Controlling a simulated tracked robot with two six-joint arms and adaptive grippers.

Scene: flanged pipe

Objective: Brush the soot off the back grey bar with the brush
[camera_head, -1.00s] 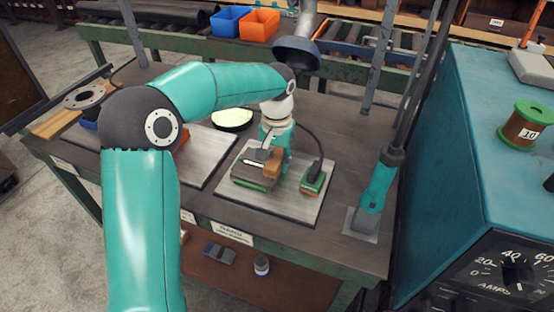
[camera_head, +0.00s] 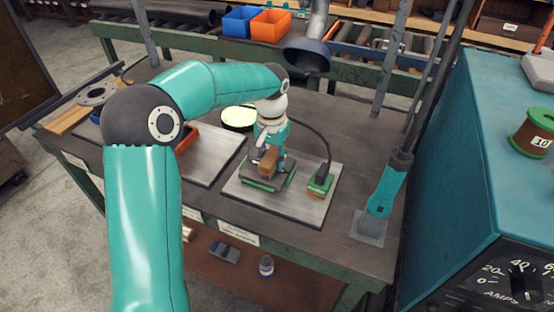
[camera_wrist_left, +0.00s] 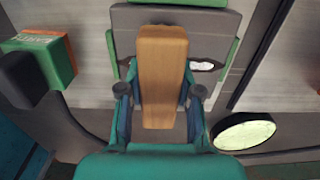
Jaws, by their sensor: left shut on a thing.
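My left gripper (camera_head: 268,147) is shut on the brown wooden brush (camera_head: 267,161). The brush also shows in the left wrist view (camera_wrist_left: 162,75), with its long wooden back between the fingers. It is over a dark grey block (camera_wrist_left: 130,20) with green edges, which rests on a metal plate (camera_head: 310,208). The bristles are hidden, so I cannot tell whether they touch the block. I cannot make out a separate back grey bar or soot on it. A small pale patch (camera_wrist_left: 202,66) shows beside the brush. My right gripper is not in view.
A green and orange block (camera_head: 320,182) with a black cable stands to the right on the plate. A round pale-topped dish (camera_head: 239,118) is behind left. A teal tool (camera_head: 385,190) stands on the table at right. A dark funnel-shaped hood (camera_head: 307,55) hangs behind.

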